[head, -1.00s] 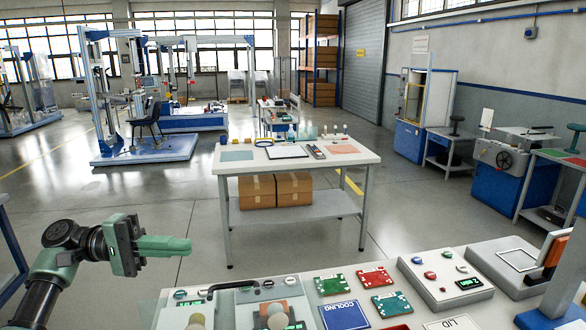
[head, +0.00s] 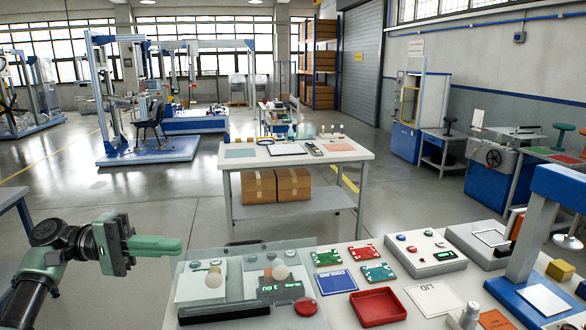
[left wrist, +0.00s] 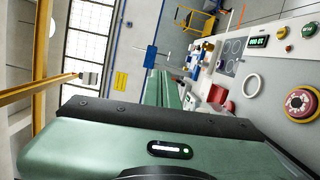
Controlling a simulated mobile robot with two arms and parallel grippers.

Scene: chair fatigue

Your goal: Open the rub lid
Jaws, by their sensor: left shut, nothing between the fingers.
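The lid looks like a clear, see-through panel (head: 236,293) over the left end of the bench in the head view. Pale boxes with round knobs and a green display show through it. A dark bar (head: 224,314) lies along its near side. A thin dark edge shows behind its far side; I cannot tell whether it is a handle, nor how far the panel is tilted. My right gripper is out of view.
A COOLING card (head: 338,282), a LID card (head: 434,297), a red tray (head: 378,305) and a control box (head: 425,252) stand right of the panel. A blue stand (head: 532,240) rises at far right. A white table (head: 350,156) stands behind, with open floor between.

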